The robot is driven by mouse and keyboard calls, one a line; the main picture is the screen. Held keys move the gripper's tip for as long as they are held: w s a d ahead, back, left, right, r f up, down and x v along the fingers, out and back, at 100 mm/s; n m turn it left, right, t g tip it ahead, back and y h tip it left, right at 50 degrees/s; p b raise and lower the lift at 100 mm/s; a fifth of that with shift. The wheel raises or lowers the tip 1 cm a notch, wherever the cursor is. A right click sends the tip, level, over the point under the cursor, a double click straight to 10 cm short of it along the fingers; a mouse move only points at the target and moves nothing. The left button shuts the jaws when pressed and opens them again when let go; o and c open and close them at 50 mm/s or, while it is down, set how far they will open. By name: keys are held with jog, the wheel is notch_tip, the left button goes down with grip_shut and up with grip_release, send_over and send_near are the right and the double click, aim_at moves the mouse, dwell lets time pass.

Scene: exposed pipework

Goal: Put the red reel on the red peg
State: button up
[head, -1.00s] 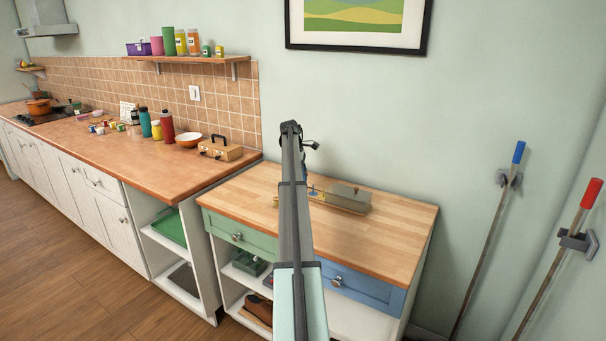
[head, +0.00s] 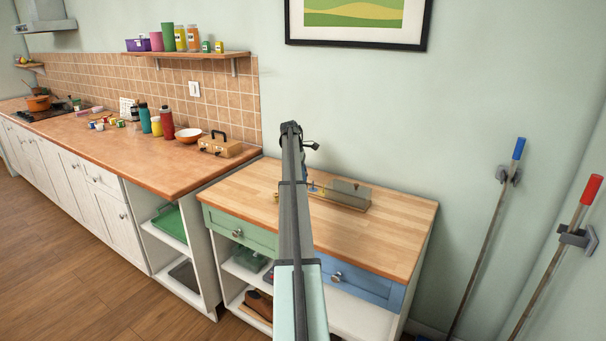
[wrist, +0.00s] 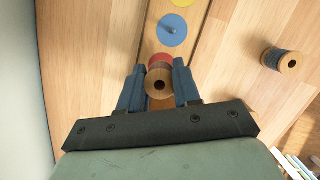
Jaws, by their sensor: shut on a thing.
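In the wrist view, my gripper (wrist: 158,67) is shut on a wooden reel (wrist: 159,85), seen end-on with a dark hole in its top flange. The reel's middle band is hidden, so its colour does not show clearly. A red disc (wrist: 160,58) shows just beyond the reel, which partly covers it. The red peg itself is not visible, and I cannot tell whether the reel is around it or above it.
A blue disc with a peg (wrist: 173,30) and a yellow disc (wrist: 183,2) lie farther along the board. Another reel, with a dark blue band (wrist: 271,58), stands on the table to the right. A grey box (head: 350,193) sits at the board's right end. The table's front right (head: 385,240) is clear.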

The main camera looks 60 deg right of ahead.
jog(key=shift+f, duration=1.45)
jog(key=o, duration=1.1)
jog(key=v, duration=1.3)
jog(key=shift+w+r, duration=0.1)
jog(key=shift+r, duration=0.3)
